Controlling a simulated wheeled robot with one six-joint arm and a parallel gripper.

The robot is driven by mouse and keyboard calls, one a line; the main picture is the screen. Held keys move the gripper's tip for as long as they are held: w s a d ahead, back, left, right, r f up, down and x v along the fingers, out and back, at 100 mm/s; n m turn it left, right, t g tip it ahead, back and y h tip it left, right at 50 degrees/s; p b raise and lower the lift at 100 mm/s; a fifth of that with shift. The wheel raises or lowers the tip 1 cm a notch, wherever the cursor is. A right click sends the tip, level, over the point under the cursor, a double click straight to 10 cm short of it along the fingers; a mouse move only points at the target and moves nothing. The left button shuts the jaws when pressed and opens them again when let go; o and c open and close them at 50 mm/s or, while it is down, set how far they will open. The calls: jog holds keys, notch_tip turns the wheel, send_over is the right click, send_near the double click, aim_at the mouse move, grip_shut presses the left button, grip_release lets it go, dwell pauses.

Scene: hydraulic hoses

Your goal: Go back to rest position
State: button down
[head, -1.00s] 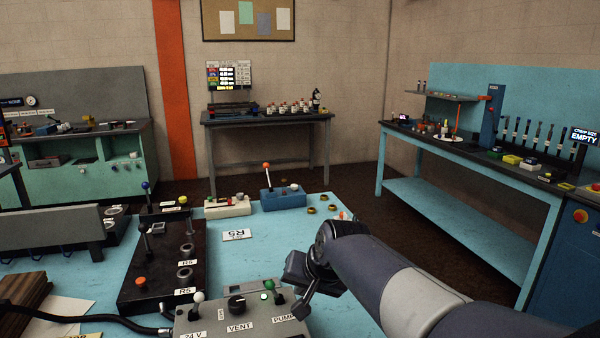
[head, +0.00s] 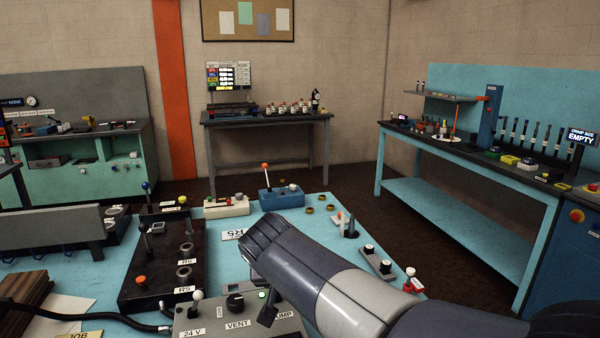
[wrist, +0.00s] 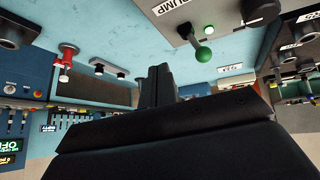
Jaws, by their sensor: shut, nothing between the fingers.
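My gripper (wrist: 158,82) shows in the wrist view as two dark fingers pressed together, shut with nothing between them. The wrist view is turned over, and a lever with a green ball (wrist: 204,54) on a grey control box stands right of the fingers, apart from them in the picture. In the head view my arm reaches in from the lower right over the blue table (head: 110,262). It passes in front of the right part of the control box (head: 205,325), marked VENT and 24 V. My fingers cannot be made out clearly in the head view.
A black block (head: 140,282) marked R5 and R6 stands left of my arm. A blue box with an orange-knobbed lever (head: 280,198) stands behind it. Dark floor (head: 450,235) is open beyond.

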jog(key=s+a+r+t, duration=0.1)
jog(key=s+a+r, duration=0.1)
jog(key=s+r, duration=0.6)
jog(key=shift+g, duration=0.6)
jog(key=x, duration=0.7)
jog(key=w+d+r+x, duration=0.1)
jog(key=x, duration=0.3)
jog(key=shift+w+d+f, duration=0.15)
jog(key=shift+w+f, duration=0.15)
jog(key=shift+d+f+g+y, duration=0.1)
jog(key=shift+f+g+y, duration=0.2)
jog(key=shift+f+y, duration=0.25)
jog(key=shift+w+d+f+m+g+y, duration=0.1)
jog(key=shift+d+f+m+g+y, duration=0.1)
jog(key=shift+f+y, duration=0.2)
jog(key=shift+w+d+f+m+g+y, duration=0.1)
jog(key=shift+f+m+y, duration=0.15)
jog(key=shift+y, duration=0.1)
jog(key=s+d+r+m+y+b, duration=0.1)
jog(key=s+d+r+y, duration=0.1)
jog(key=s+d+r, duration=0.3)
notch_tip(320, 180, up, 2)
jog(key=shift+d+r+y, duration=0.2)
jog(key=shift+d+y, duration=0.2)
jog(key=shift+d, duration=0.8)
